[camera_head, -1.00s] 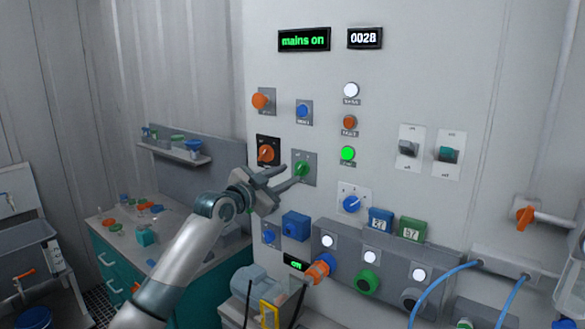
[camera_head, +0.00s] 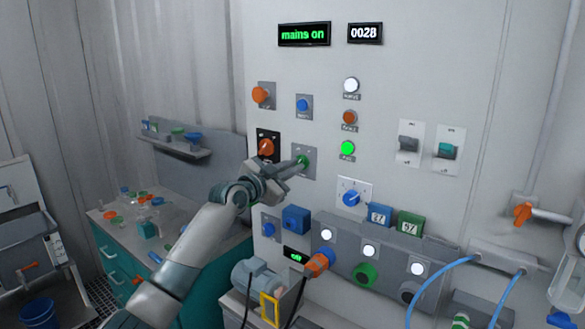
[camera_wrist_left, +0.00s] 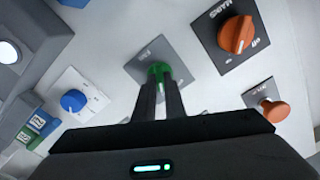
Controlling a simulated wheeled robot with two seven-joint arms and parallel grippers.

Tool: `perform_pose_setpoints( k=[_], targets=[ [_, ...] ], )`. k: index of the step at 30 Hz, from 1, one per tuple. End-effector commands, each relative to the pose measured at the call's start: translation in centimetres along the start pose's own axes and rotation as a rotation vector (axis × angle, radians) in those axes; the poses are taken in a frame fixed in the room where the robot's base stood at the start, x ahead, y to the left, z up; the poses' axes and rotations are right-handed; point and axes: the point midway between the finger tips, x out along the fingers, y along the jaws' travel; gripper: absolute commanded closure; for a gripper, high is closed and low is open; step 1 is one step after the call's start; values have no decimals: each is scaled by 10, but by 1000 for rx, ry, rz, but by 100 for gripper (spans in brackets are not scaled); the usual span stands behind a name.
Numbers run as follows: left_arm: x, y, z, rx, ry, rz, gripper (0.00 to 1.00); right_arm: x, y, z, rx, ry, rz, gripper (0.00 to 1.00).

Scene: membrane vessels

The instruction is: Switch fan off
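The green rotary knob (camera_head: 303,160) sits on a grey plate in the middle-left of the wall panel; its label is too small to read. My left gripper (camera_head: 296,165) reaches it from the left, its fingers close together at the knob. In the left wrist view the two fingertips (camera_wrist_left: 160,82) are shut on the green knob (camera_wrist_left: 159,69), partly hiding it. The small display (camera_head: 295,256) above the grey motor (camera_head: 254,275) reads "off". My right gripper is not in view.
The orange mains knob (camera_head: 266,147) is just left of the green knob. A blue rotary knob (camera_head: 351,198) is at lower right. The upper display (camera_head: 304,34) reads "mains on". A bench (camera_head: 185,226) with small items stands at left.

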Motion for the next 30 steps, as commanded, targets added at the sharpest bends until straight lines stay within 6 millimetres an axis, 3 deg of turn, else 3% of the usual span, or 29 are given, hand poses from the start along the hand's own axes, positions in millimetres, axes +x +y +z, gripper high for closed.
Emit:
perform_pose_setpoints(
  k=[14,30],
  targets=[
    [0,0,1,-78,0,0,100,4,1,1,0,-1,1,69],
    [0,1,0,-501,1,1,100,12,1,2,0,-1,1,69]
  ],
)
